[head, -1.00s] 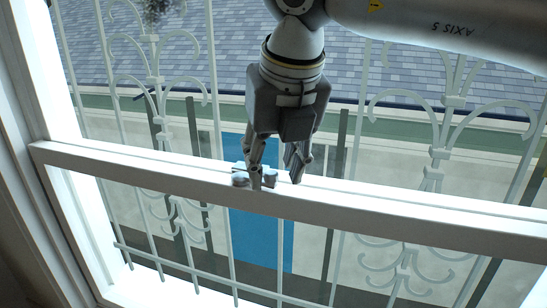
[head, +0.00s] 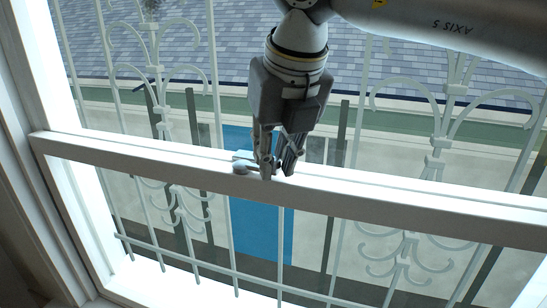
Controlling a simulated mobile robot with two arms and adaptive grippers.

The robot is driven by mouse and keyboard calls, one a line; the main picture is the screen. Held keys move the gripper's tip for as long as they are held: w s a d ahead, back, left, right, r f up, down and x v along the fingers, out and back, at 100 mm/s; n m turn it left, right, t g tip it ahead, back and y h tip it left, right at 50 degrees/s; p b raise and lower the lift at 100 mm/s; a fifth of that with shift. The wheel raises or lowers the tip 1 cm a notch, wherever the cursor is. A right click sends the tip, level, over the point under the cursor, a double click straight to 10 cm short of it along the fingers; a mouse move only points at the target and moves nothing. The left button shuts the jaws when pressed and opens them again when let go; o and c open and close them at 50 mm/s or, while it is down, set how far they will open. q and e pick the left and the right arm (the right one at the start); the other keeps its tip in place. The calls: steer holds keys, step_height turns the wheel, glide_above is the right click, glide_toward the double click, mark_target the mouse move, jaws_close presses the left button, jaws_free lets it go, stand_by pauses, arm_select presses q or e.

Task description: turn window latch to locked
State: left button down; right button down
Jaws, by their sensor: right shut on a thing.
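The window latch (head: 242,166) is a small pale-grey piece on top of the white horizontal sash rail, left of the middle in the head view. Its rounded left end shows beside my fingers; the rest is mostly hidden behind them. My right gripper (head: 276,172) reaches down from above with its fingertips at the rail. Its fingers are close together on the latch, at the latch's right part. How far the latch is turned is hard to tell with the fingers in front. My left gripper is not in view.
The white sash rail (head: 400,205) runs across the window, sloping down to the right. The white window frame (head: 45,200) stands at the left. White ornamental bars (head: 440,143) stand outside, beyond the window. The rail is clear on both sides of the latch.

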steer(key=shift+w+d+f+n+b, duration=0.15)
steer(key=shift+w+n+b, duration=0.15)
steer(key=shift+n, duration=0.2)
steer(key=shift+r+y, duration=0.2)
steer(key=shift+y, duration=0.1)
steer(key=c, duration=1.3)
jaws_free()
steer(key=shift+c, duration=0.2)
steer(key=v, duration=1.2)
steer(key=shift+w, duration=0.15)
